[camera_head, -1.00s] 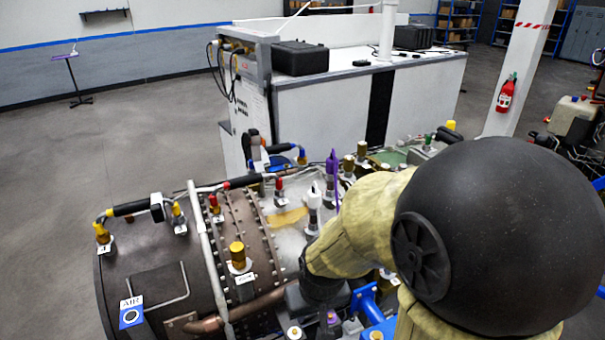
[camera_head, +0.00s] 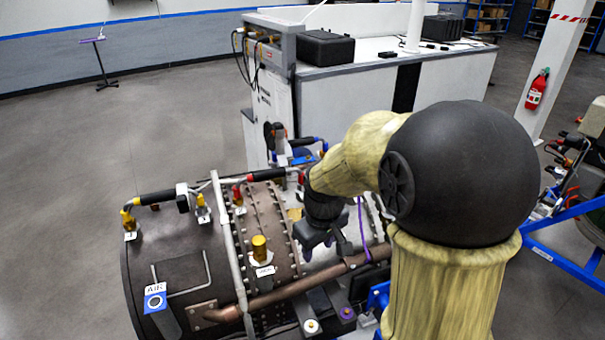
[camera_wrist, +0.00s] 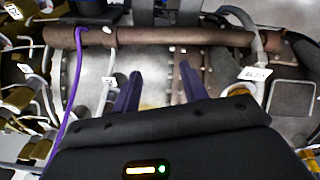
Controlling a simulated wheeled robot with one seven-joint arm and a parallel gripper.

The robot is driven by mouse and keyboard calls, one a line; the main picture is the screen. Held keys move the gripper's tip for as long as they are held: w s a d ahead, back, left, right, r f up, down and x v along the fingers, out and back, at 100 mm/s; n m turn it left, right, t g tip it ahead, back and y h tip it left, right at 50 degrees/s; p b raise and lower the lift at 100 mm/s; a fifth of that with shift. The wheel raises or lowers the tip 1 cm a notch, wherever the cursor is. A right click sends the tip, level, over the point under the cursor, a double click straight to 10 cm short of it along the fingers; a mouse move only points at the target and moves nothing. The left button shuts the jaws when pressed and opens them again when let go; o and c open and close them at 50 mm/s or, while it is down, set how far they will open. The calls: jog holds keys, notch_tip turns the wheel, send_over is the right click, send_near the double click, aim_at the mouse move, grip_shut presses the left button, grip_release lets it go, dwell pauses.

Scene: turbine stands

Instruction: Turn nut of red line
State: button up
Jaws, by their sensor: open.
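A red-marked fitting (camera_head: 237,195) stands on the brown turbine casing in the head view. A black hose (camera_head: 267,175) with a red collar at its left end runs above it to the right. Another red spot (camera_head: 300,178) shows at the hose's right, beside my arm. My gripper (camera_head: 322,248) hangs over the casing, right of and nearer than the red-marked fitting, apart from it. In the wrist view my gripper (camera_wrist: 158,72) has two purple fingers spread apart with nothing between them but the casing below. The red fitting is not clear in the wrist view.
A brown pipe (camera_head: 320,278) crosses the casing's near side, and a yellow nut (camera_head: 260,248) stands left of my gripper. A purple cable (camera_wrist: 74,85) runs left of my fingers. Several yellow fittings crowd the wrist view's left. Floor at the left is open.

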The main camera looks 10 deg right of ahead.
jog(key=w+r+n+g+p, duration=0.1)
jog(key=w+r+n+p, duration=0.3)
jog(key=w+r+n, duration=0.7)
notch_tip(320, 180, up, 10)
jog(key=n+g+p, duration=0.1)
jog(key=n+p, duration=0.2)
jog(key=n, duration=0.2)
send_over(301, 186)
jog(key=w, duration=0.1)
jog(key=shift+w+d+r, duration=0.15)
jog(key=shift+w+d, duration=0.05)
jog(key=shift+d, duration=0.2)
notch_tip(301, 186, down, 17)
jog(key=p, duration=0.3)
jog(key=shift+s+r, duration=0.1)
jog(key=shift+s, duration=0.05)
jog(key=shift+d+f, duration=0.15)
jog(key=shift+f, duration=0.25)
jog(key=shift+r, duration=0.1)
jog(key=c, duration=0.3)
grip_shut()
